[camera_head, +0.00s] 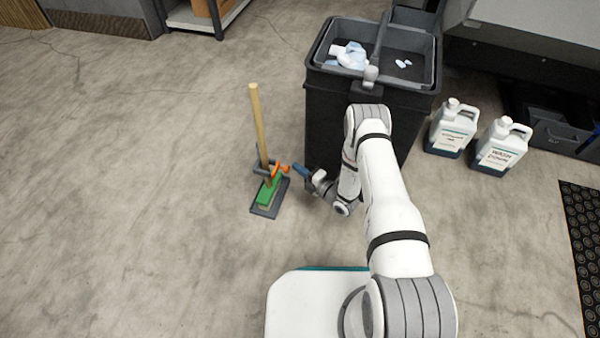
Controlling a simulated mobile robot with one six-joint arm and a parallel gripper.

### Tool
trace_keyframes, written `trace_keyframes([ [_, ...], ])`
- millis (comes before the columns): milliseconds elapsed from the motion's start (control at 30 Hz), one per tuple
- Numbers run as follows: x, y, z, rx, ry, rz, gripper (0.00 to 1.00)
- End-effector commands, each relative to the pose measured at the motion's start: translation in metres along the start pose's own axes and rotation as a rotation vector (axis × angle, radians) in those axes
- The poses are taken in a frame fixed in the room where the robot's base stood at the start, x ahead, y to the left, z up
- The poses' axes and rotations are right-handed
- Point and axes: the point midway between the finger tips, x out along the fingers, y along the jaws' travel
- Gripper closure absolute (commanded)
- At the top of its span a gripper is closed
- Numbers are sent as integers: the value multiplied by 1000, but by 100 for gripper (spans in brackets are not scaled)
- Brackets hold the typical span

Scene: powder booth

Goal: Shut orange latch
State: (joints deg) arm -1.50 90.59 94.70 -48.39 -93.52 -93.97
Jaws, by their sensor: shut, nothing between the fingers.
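The orange latch (280,169) is a small piece on top of a green block (267,190), which sits on a dark flat base (264,210) on the floor. A wooden pole (259,122) rises from this fixture, leaning slightly left. My gripper (299,170) is shut and empty, just right of the latch, with its blue fingertips pointing at it. I cannot tell whether the fingertips touch the latch. The latch's exact position on the block is too small to make out.
A dark bin (332,125) with a grey tray top holding crumpled cloths (348,55) stands behind my arm. Two white jugs, one nearer (501,147) and one left of it (453,127), stand right. A black mat (582,225) lies far right. The left floor is clear.

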Motion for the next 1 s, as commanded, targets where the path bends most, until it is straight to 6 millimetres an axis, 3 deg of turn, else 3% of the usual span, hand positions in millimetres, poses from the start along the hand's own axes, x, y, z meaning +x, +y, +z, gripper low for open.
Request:
trace_keyframes([
  [767,9,0,-4,0,12,0,100],
  [1000,-13,2,-3,3,8,-2,100],
])
